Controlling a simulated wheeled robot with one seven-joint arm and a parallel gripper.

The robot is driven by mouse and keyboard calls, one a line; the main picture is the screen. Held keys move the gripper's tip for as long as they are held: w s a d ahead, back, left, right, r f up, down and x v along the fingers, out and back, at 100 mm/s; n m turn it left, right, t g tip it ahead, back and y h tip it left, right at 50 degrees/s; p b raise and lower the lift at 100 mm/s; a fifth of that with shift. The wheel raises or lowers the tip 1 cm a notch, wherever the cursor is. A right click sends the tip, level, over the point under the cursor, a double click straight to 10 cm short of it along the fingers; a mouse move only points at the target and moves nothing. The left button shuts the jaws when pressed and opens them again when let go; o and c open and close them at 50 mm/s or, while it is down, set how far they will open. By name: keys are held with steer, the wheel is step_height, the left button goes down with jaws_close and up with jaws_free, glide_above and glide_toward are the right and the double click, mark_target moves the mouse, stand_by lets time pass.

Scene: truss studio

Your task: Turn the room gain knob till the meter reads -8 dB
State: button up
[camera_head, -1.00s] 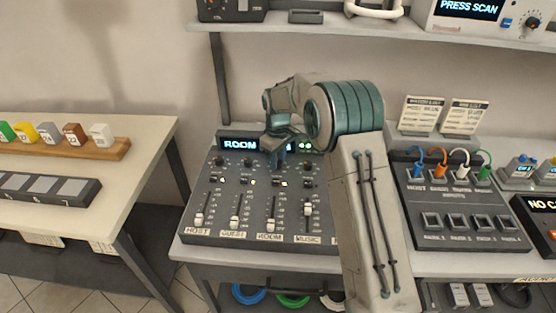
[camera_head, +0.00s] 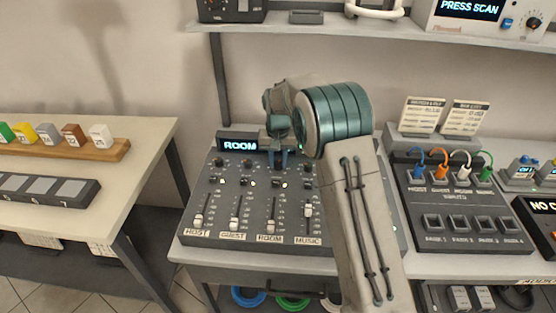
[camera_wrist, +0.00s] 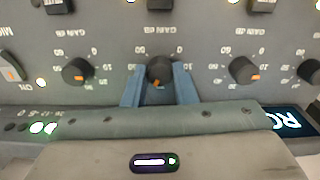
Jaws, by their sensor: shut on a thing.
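The grey mixer (camera_head: 215,215) has a row of black gain knobs along its top. My gripper (camera_wrist: 160,90) is shut on the room gain knob (camera_wrist: 160,70), with one blue finger on each side of it. The knob's orange mark shows near its lower edge in this upside-down wrist view. In the head view my gripper (camera_head: 277,160) hides this knob. The display (camera_head: 240,145) reads "ROOM". In the wrist view the meter (camera_wrist: 36,128) shows lit lights beside dark ones at the left edge. Its dB figures are too small to read surely, and my gripper covers part of it.
Neighbouring gain knobs (camera_wrist: 78,70) and (camera_wrist: 243,70) stand close on both sides of my fingers. Faders (camera_head: 270,225) line the mixer's front. A patch panel (camera_head: 455,205) with coloured cables is at the right. A shelf (camera_head: 330,35) runs above.

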mark_target(278, 162)
steer(key=shift+w+r+m, duration=0.1)
steer(key=shift+r+m, duration=0.05)
steer(key=shift+m, duration=0.45)
steer(key=o, duration=1)
step_height(278, 162, up, 14)
stand_by(0.5)
